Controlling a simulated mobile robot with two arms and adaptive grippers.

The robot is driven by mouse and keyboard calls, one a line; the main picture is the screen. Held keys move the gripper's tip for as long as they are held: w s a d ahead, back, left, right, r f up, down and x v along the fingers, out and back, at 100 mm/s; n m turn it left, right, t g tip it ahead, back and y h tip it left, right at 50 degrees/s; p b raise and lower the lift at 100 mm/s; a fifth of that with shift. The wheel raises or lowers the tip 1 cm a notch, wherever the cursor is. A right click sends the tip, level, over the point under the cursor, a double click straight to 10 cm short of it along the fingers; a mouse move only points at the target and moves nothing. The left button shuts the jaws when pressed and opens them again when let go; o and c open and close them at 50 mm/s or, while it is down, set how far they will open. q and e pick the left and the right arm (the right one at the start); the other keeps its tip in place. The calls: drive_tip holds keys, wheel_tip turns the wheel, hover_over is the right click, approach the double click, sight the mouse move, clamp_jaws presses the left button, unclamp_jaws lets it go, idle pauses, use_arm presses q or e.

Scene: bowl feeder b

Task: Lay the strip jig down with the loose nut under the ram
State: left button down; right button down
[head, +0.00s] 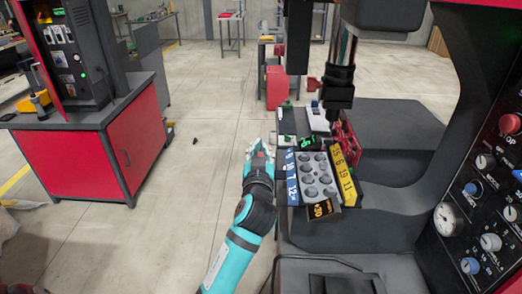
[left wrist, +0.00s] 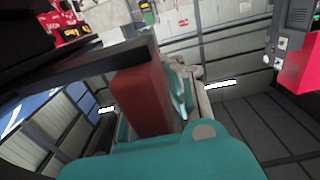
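My left gripper (head: 261,152) is left of the press, its fingers closed around a red-brown block that looks like the grip of the strip jig (left wrist: 142,103). A dark flat bar (left wrist: 85,68) runs across the block's top in the left wrist view. In the head view the held piece is small and mostly hidden by the fingers. The ram (head: 338,92) hangs above the press table, to the right of my left gripper and apart from it. I cannot make out the loose nut. My right gripper is not in view.
A grey tray with round cups (head: 316,177) stands in front of the ram, between blue and yellow number strips (head: 344,176). Red parts stand beneath the ram. A control panel (head: 490,190) is at right, a red cabinet (head: 130,150) at left. The floor between is mostly clear.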

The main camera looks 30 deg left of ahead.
use_arm(q)
drive_tip(key=c, duration=1.4)
unclamp_jaws()
drive_tip(key=v, duration=1.2)
